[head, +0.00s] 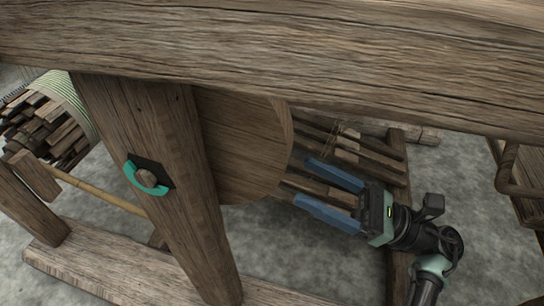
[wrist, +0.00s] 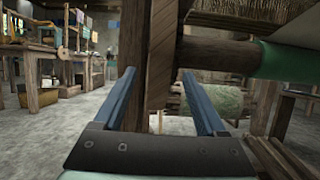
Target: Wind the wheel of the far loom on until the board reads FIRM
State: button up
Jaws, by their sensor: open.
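A large wooden disc, which looks like the loom's wheel (head: 245,145), stands behind a thick post in the head view. Its upper part is hidden by a heavy beam and its left part by the post. My gripper (head: 306,181) is open and empty, its blue fingers pointing left at the disc's right edge. I cannot tell whether they touch it. In the wrist view the open fingers (wrist: 158,76) stand either side of upright wood (wrist: 163,45), which may be the disc seen edge-on. No board with a readable word shows.
The thick post (head: 178,165) carries a teal C-shaped piece (head: 148,180) on a dark plate. A heavy beam (head: 300,55) crosses above my gripper. Slatted wood (head: 385,155) lies behind it. Another wooden frame (head: 525,185) stands at right. In the wrist view, open floor (wrist: 70,130) lies at left.

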aim_at(270, 162)
jog(key=b+x, duration=0.1)
jog(key=x, duration=0.7)
jog(key=shift+c, duration=0.3)
grip_shut()
dwell(0.8)
